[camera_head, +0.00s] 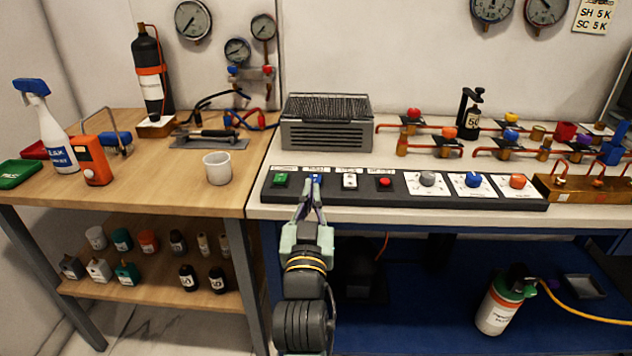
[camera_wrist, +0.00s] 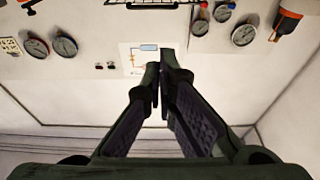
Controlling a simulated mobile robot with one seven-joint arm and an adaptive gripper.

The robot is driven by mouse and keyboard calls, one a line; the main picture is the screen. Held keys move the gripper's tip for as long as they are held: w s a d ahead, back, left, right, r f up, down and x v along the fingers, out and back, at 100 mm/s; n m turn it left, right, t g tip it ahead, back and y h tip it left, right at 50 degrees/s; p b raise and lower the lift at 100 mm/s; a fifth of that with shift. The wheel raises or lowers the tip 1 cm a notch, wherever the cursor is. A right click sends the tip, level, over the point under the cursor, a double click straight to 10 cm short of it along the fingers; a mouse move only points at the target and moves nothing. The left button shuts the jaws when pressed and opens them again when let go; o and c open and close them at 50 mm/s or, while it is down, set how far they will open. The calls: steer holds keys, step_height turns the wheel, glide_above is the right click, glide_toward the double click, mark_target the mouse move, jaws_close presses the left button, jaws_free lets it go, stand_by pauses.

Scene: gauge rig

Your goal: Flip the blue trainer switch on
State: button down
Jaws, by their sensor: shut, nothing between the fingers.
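The blue trainer switch (camera_head: 315,179) is on the black control panel (camera_head: 440,198) along the front of the white bench. It is the second control from the left, and my fingertips partly cover it. My gripper (camera_head: 314,190) is shut and empty, with its tips at or just in front of the blue switch. I cannot tell whether they touch it or which way the switch is set. In the wrist view my gripper (camera_wrist: 160,75) shows its two fingers together at the tips, and the switch does not show there.
Beside the blue switch are a green switch (camera_head: 280,180), a white switch (camera_head: 349,181) and a red button (camera_head: 384,183). Knobs, such as the blue knob (camera_head: 473,180), sit further right. A grey ventilated box (camera_head: 326,124) stands behind. A white cup (camera_head: 217,168) is on the wooden table.

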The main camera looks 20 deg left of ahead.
steer(key=shift+w+d+f, duration=0.1)
steer(key=shift+d+f, duration=0.05)
step_height(320, 180, up, 3)
steer(key=p, duration=0.3)
glide_above(316, 179)
steer(key=s, duration=0.2)
steer(key=shift+s+d+f, duration=0.15)
steer(key=shift+d+f, duration=0.05)
steer(key=shift+d, duration=0.25)
steer(key=f, duration=0.3)
steer(key=shift+s, duration=0.3)
steer(key=shift+s+d+f, duration=0.1)
steer(key=shift+f, duration=0.6)
steer(key=shift+f, duration=0.1)
